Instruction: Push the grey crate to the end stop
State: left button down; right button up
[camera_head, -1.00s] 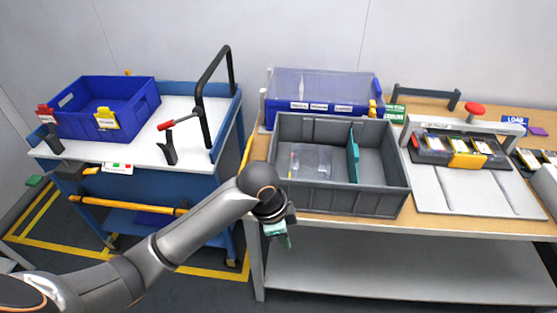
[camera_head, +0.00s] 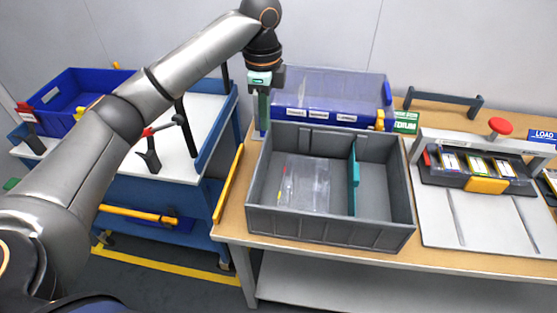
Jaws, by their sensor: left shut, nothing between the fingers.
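The grey crate (camera_head: 330,223) sits on the wooden-topped workbench (camera_head: 232,217), near its left end. A teal divider (camera_head: 354,182) splits it, and a clear plastic piece (camera_head: 306,185) lies in its left part. My left gripper (camera_head: 262,122) is shut and empty, pointing down by the crate's back left corner. I cannot tell whether it touches the crate. A yellow strip (camera_head: 229,184) runs along the bench's left edge, apart from the crate; I cannot tell whether it is the end stop. My right gripper is not in view.
A clear-lidded blue box (camera_head: 335,97) stands behind the crate. A press-like fixture (camera_head: 480,165) with a red knob stands close on the right. A blue cart (camera_head: 200,215) with a blue bin (camera_head: 70,92) stands left, across a gap. A narrow bench strip is clear left of the crate.

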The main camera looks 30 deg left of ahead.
pick_arm(q)
send_over(269, 188)
notch_tip(269, 188, down, 20)
jog(key=shift+s+r+b, duration=0.1)
jog(key=shift+b, duration=0.25)
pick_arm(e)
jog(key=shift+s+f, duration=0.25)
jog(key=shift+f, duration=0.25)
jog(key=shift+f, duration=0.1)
